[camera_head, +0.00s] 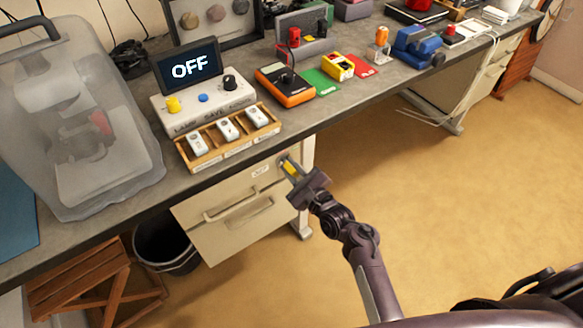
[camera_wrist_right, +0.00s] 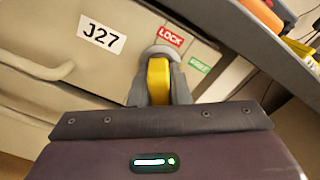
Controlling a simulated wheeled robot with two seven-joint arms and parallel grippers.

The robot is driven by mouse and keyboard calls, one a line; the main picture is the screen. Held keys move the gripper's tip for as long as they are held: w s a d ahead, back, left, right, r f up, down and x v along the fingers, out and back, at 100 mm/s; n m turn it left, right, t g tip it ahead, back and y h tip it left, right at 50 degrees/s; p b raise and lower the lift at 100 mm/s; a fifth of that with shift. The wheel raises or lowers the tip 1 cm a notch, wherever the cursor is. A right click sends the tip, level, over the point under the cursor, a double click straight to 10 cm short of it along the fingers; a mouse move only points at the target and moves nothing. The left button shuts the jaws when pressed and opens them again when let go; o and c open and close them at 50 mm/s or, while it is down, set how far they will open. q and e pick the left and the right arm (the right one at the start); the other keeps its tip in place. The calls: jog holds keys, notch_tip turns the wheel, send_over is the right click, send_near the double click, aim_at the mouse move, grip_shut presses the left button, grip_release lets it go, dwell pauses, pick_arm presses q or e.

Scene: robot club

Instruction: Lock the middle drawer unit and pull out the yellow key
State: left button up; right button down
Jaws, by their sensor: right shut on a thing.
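The drawer unit (camera_head: 222,217) is beige, with handles, and stands under the grey bench; a white J27 label (camera_wrist_right: 101,34) is on its front. The yellow key (camera_wrist_right: 159,80) is at the round lock (camera_wrist_right: 162,52) in its upper right corner. A red LOCK label (camera_wrist_right: 171,36) is above right of the lock and a green label (camera_wrist_right: 199,66) to its right. My right gripper (camera_head: 289,168) is shut on the yellow key, which also shows in the head view (camera_head: 290,169). Whether the key is still inside the lock is hidden by the fingers. My left gripper is out of view.
The bench (camera_head: 212,185) holds a box with an OFF screen (camera_head: 195,66), a wooden tray (camera_head: 205,159) of white pieces, an orange meter (camera_head: 285,87) and a translucent printer-like case (camera_head: 75,120). A black bin (camera_head: 165,248) and wooden stool (camera_head: 75,285) stand left below. The floor at right is clear.

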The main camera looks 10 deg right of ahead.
jog(key=shift+n, duration=1.3)
jog(key=shift+n+p, duration=0.35)
jog(key=shift+n, duration=1.35)
